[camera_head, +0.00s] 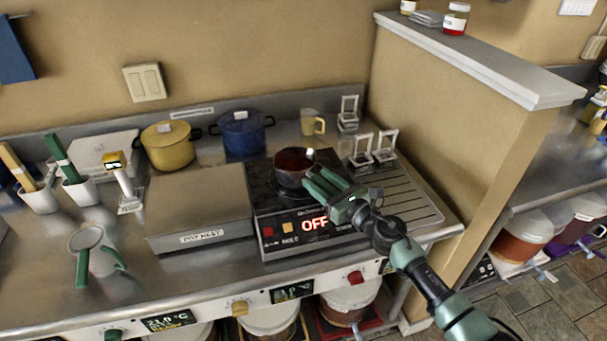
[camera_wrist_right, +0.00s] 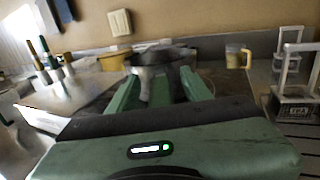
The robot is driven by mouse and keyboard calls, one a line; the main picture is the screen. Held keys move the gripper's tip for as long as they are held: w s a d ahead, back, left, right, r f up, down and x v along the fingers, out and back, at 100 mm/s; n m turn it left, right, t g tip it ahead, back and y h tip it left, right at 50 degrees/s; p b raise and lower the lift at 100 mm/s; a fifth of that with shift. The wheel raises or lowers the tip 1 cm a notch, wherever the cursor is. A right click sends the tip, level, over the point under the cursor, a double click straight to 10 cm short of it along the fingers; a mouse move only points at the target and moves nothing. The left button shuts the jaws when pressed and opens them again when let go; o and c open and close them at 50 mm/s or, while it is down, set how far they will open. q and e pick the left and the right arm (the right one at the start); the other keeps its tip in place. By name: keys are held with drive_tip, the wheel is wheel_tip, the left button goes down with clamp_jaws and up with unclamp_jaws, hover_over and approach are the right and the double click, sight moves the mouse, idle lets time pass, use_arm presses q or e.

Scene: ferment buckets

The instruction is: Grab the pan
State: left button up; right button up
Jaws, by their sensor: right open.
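The pan (camera_head: 292,178), a small dark pan with a reddish inside, stands upright on the black cooktop (camera_head: 262,205), whose display reads OFF. My right gripper (camera_head: 312,178) is open, with its green fingers reaching to the pan's right front side. In the right wrist view the pan (camera_wrist_right: 160,57) is straight ahead at the fingertips. The gripper (camera_wrist_right: 160,85) has its fingers apart there, with a dark part, likely the handle, between them. I cannot tell whether they touch it. My left gripper is not in view.
A yellow pot (camera_head: 168,150) and a blue pot (camera_head: 242,138) stand behind. A grey box (camera_head: 200,210) is left of the cooktop. A cream mug (camera_head: 312,123) and white stands (camera_head: 360,150) are behind and right. A partition wall (camera_head: 440,130) borders the right side.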

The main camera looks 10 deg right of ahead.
drive_tip(key=shift+s, duration=0.1)
clamp_jaws()
idle(1.1)
drive_tip(key=shift+r, duration=0.15)
